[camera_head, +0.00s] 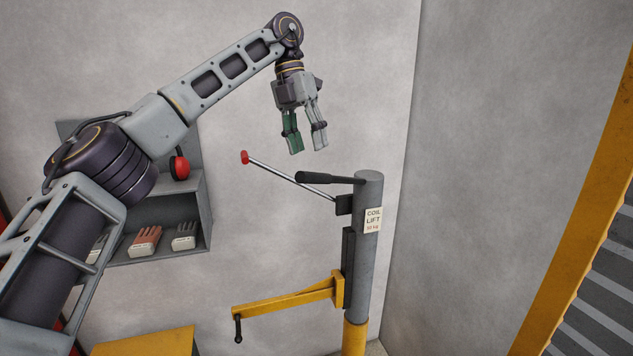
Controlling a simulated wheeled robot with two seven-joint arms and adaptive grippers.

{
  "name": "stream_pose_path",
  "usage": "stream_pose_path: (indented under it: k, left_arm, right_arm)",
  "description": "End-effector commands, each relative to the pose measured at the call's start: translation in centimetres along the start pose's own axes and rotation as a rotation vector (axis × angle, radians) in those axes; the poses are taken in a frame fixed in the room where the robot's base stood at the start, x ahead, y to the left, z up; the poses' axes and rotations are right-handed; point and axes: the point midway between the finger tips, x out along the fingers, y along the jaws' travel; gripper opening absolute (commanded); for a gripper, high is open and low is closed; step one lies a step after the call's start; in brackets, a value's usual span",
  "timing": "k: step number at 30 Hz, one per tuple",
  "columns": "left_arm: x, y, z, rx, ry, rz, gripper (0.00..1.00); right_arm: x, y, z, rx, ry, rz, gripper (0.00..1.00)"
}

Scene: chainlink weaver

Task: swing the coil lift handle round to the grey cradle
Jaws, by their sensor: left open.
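The coil lift (364,245) is a grey post on a yellow base, with a "COIL LIFT" label. A dark handle (330,178) sticks out to the left from near its top. Below it, a thin metal rod with a red knob (245,157) slants up and left from a small dark grey bracket (344,205) on the post. I cannot tell whether this bracket is the grey cradle; no other cradle is clear. My left gripper (307,146) is open and empty, pointing down, above the handle in the picture and apart from it. My right gripper is out of view.
A yellow jib arm (285,301) with a black hook (238,328) reaches left from the post. A grey wall shelf (208,215) holds red earmuffs (180,165) and gloves (146,240). A yellow frame (590,190) stands at right.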

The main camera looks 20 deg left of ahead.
Motion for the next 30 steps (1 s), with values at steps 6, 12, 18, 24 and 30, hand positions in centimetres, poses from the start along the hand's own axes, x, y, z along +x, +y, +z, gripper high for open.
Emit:
stream_pose_path:
  k: [6,12,18,24,30]
  left_arm:
    - [2.2,0.1,0.0,0.0,0.0,0.0,0.46]
    - [4.3,0.1,0.0,0.0,0.0,0.001,0.46]
    - [6.5,0.0,-0.1,0.0,0.001,0.001,0.46]
    - [8.2,0.0,0.0,0.001,-0.001,0.0,0.46]
    - [9.1,0.0,0.0,0.0,0.0,0.0,0.46]
  right_arm:
    - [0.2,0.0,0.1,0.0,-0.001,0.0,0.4]
    - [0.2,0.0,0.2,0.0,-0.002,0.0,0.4]
    - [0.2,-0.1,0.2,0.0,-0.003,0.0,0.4]
    - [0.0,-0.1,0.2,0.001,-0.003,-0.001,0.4]
    - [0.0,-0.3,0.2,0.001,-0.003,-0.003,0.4]
